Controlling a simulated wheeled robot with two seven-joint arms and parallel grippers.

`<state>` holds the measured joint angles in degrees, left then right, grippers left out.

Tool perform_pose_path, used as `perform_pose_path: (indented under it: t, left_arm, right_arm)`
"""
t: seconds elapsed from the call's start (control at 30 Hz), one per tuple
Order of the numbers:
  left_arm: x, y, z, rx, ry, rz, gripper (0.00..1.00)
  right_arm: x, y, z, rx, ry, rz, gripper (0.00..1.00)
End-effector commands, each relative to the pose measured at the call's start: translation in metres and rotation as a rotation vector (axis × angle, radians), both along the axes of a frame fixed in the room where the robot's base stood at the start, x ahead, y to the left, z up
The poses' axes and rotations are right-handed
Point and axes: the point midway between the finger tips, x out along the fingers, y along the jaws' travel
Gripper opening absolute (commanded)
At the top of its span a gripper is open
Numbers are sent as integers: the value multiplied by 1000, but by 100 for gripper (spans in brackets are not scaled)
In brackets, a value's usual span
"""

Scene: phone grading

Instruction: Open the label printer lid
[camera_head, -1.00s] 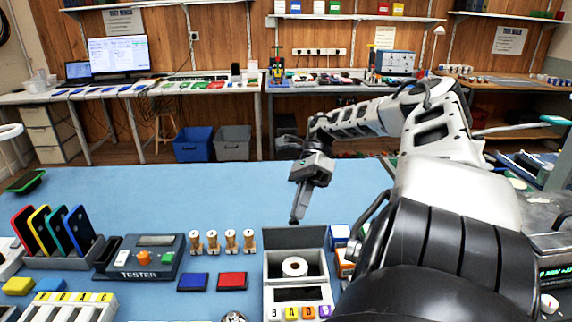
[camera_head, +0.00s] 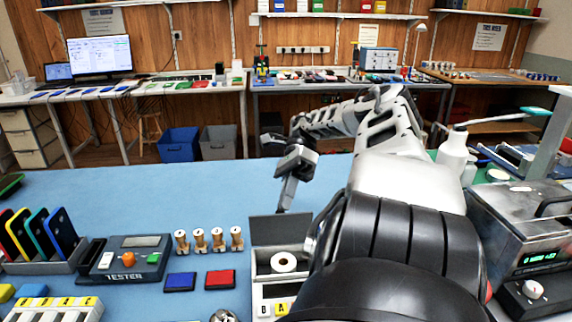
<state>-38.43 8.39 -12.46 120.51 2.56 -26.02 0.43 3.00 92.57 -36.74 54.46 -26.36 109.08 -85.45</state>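The label printer (camera_head: 258,292) is a pale box at the bottom centre, with a white label roll (camera_head: 283,258) showing in its open top. Its dark grey lid (camera_head: 280,229) stands raised along the back edge. My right gripper (camera_head: 284,207) points down at the lid's top edge, looking close to it or just behind it. Whether it touches the lid cannot be told. Its fingers are seen edge-on, so their opening does not show. My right arm hides the printer's right side. My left gripper is out of view.
Left of the printer are a red pad (camera_head: 220,279), a blue pad (camera_head: 180,282), several wooden pegs (camera_head: 218,240) and the tester (camera_head: 130,257). Coloured phones (camera_head: 40,235) stand in a rack at far left. A metal box (camera_head: 520,235) is at right. The blue mat behind is clear.

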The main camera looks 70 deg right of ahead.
Motion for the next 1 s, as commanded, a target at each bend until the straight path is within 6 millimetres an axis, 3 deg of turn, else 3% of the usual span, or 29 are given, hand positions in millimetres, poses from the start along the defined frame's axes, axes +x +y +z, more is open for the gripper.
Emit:
perform_pose_path:
  t: [0.03,0.77,0.9,1.0]
  left_arm:
    - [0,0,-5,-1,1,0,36]
    - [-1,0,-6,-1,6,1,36]
    - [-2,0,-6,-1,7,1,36]
    - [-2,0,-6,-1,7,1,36]
  right_arm:
    - [0,5,-32,-23,16,-17,0]
    - [-1,4,-33,-19,20,-18,0]
    - [-2,4,-33,-19,21,-20,38]
    - [-2,3,-32,-19,21,-21,45]
